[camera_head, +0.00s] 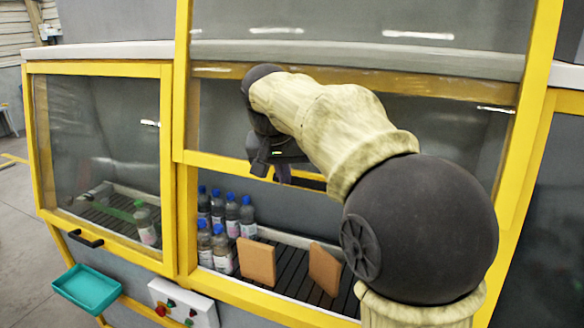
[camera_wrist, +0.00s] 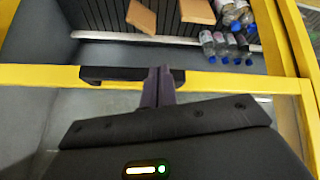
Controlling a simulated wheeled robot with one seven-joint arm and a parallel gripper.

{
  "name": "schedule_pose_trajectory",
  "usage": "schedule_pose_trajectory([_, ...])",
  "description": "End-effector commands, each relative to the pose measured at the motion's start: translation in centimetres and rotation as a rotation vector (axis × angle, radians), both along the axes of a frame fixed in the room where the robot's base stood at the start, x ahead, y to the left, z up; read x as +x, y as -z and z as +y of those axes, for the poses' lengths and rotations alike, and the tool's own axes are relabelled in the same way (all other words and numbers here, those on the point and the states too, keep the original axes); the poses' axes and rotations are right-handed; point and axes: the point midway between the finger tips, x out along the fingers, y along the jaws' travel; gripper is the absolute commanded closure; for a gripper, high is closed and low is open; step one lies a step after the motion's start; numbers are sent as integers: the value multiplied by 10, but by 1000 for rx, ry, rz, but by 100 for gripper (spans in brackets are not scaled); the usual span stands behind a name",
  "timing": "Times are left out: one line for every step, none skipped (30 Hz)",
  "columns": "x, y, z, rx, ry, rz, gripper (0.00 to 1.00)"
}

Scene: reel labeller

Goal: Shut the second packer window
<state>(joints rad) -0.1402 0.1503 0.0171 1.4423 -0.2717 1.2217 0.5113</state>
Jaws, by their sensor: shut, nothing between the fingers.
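The second packer window (camera_head: 215,163) is a yellow-framed glass pane in the middle of the head view. It is raised, with an open gap below its lower rail onto the conveyor inside. My gripper (camera_head: 284,178) is in front of that rail and partly hides it. In the wrist view the yellow rail (camera_wrist: 230,79) runs across, with a black bar handle (camera_wrist: 105,75) on it. The fingertips (camera_wrist: 158,72) are shut and empty, overlapping the middle of the handle. I cannot tell whether they touch it.
Several blue-capped bottles (camera_head: 218,225) and two brown blocks (camera_head: 257,262) (camera_head: 324,268) stand on the dark conveyor (camera_head: 292,262) behind the opening. The left window (camera_head: 100,150) is down. A teal tray (camera_head: 88,288) and a control box (camera_head: 183,302) are at the lower left.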

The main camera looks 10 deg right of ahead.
Motion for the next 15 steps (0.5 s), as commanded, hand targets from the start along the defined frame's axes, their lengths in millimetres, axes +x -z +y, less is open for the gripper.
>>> schedule_pose_trajectory([4,-17,2,-3,27,-21,100])
schedule_pose_trajectory([5,-28,2,-4,48,-32,100])
schedule_pose_trajectory([5,-42,3,-5,77,-46,100])
schedule_pose_trajectory([5,-53,3,-5,99,-58,100])
schedule_pose_trajectory([4,-63,3,-4,123,-69,100])
schedule_pose_trajectory([3,-76,4,-2,154,-83,100])
schedule_pose_trajectory([1,-86,3,-2,177,-94,100])
schedule_pose_trajectory([-1,-94,3,2,198,-103,100])
schedule_pose_trajectory([-4,-105,3,5,225,-116,100])
schedule_pose_trajectory([-6,-111,3,6,243,-122,100])
schedule_pose_trajectory([-7,-116,3,9,258,-129,100])
schedule_pose_trajectory([-9,-122,3,13,276,-136,100])
schedule_pose_trajectory([-11,-125,3,14,286,-139,100])
schedule_pose_trajectory([-12,-128,3,16,293,-141,100])
schedule_pose_trajectory([-13,-130,3,17,301,-144,100])
